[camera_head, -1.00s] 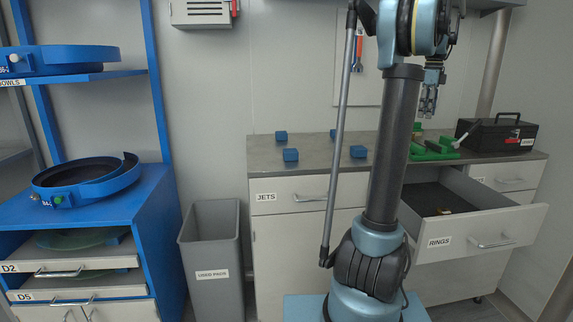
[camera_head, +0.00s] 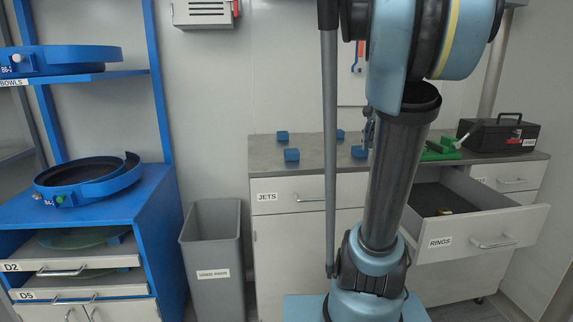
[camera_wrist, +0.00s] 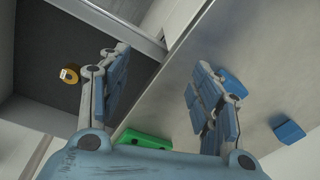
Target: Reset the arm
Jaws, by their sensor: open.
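My gripper (camera_wrist: 160,98) shows in the wrist view with its two fingers spread wide apart and nothing between them. It hangs above the counter edge by the open drawer. In the head view my arm's own links hide most of the gripper. My arm stands upright at the right of centre, its upper joint large and close to the camera.
The RINGS drawer (camera_head: 482,236) is open, with a yellow ring (camera_wrist: 69,74) inside. Blue blocks (camera_head: 291,155) and a green thing (camera_head: 437,152) lie on the counter (camera_head: 266,166). A black toolbox (camera_head: 500,135) stands right. A grey bin (camera_head: 214,262) stands left.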

